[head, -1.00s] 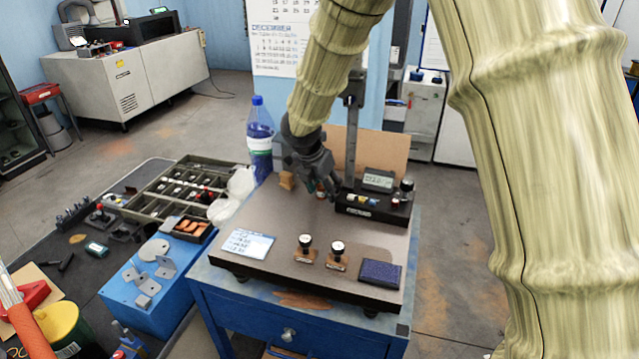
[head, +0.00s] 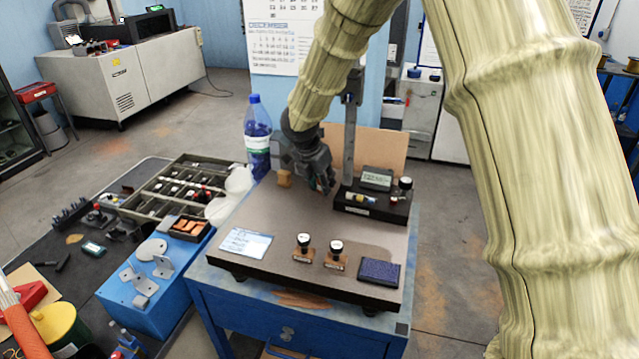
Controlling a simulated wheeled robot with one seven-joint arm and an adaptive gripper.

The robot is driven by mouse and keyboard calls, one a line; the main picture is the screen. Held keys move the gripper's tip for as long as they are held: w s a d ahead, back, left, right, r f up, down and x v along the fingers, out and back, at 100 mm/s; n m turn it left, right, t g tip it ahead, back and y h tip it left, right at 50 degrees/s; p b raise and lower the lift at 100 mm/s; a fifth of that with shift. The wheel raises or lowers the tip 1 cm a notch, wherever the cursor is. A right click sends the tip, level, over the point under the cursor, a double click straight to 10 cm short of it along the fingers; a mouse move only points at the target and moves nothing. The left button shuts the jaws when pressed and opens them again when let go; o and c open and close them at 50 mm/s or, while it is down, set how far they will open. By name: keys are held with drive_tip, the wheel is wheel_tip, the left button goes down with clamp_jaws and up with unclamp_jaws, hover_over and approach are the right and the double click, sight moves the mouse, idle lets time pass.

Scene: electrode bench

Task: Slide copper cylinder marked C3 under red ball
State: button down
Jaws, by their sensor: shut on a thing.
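My gripper (head: 322,186) is at the back of the brown plate, just left of the gauge stand (head: 350,211). It points down and is shut on a small reddish piece, which I take to be the copper cylinder. The fingers hide most of it, and no C3 marking can be read. The stand has a dark base, an upright post and a small display (head: 377,179). A small red spot (head: 393,202) shows on the base's right part. I cannot tell whether it is the red ball.
Two stamps (head: 304,245) (head: 335,252), a dark blue pad (head: 380,271) and a paper card (head: 246,243) occupy the plate's front. The plate's middle is clear.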

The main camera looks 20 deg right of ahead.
drive_tip(key=shift+w+d, duration=0.1)
drive_tip(key=shift+w, duration=0.05)
drive_tip(key=c, duration=1.1)
unclamp_jaws()
drive_tip(key=shift+r, duration=0.1)
drive_tip(key=v, duration=1.1)
drive_tip(key=shift+r, duration=0.4)
drive_tip(key=shift+f, duration=0.1)
